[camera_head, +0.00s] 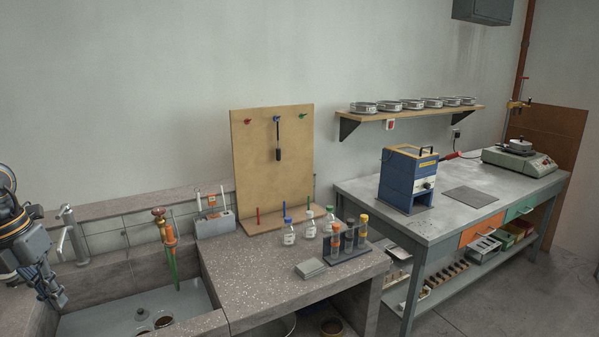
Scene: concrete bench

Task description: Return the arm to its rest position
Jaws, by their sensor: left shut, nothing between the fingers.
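My left gripper (52,291) is at the left edge of the head view, above the left rim of the sink. It is dark, points down and to the right, and is shut with nothing held. It is apart from the tap and the other things on the bench. Most of the left arm lies outside the picture. My right gripper is not in view.
A tap (70,236) stands close right of the gripper, beside the sink (110,318). The bench (240,290) holds a pegboard (272,165), several small bottles and a tube rack (347,252). A grey worktable (450,215) with a blue machine (407,180) stands right.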

